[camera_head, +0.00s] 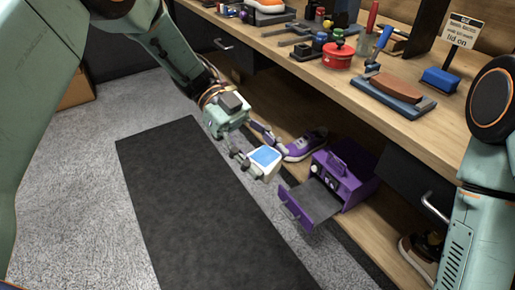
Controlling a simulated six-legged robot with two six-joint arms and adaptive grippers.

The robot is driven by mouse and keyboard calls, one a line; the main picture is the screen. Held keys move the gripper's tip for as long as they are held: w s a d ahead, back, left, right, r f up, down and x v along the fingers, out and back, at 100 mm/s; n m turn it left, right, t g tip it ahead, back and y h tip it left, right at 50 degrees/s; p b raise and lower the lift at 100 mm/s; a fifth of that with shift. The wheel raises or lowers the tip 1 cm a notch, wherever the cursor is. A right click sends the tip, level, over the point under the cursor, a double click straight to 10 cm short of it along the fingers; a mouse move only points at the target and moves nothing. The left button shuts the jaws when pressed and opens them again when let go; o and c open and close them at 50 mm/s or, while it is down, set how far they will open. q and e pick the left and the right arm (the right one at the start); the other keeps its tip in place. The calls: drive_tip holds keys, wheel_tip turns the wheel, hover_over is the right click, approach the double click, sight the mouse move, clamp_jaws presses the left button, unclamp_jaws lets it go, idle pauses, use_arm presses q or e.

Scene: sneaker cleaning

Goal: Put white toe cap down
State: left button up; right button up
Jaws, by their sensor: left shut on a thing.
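My left gripper (251,150) is shut on a small white boxy thing with a blue face (265,158). It holds this thing above the floor side of the lower shelf, near the dark mat. I cannot tell from its shape whether it is the white toe cap. A purple sneaker with a white sole (304,146) lies on the lower shelf, just behind and right of the left gripper. My right arm stands at the right edge, and its gripper is out of view.
A purple box with an open drawer (345,178) sits right of the gripper. A dark mat (200,210) covers the floor. The bench top (340,85) holds a red pot (338,54), brushes and a sign (461,30). Another shoe (424,250) is lower right.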

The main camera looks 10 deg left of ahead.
sight(271, 161)
use_arm(q)
drive_tip(key=shift+w+d+f+m+g+y, duration=0.35)
drive_tip(key=shift+f+m+g+y, duration=0.35)
drive_tip(key=shift+m, duration=0.1)
drive_tip(key=shift+w+d+f+m+g+y, duration=0.3)
drive_tip(key=shift+f+m+g+y, duration=0.3)
drive_tip(key=shift+m+g, duration=0.15)
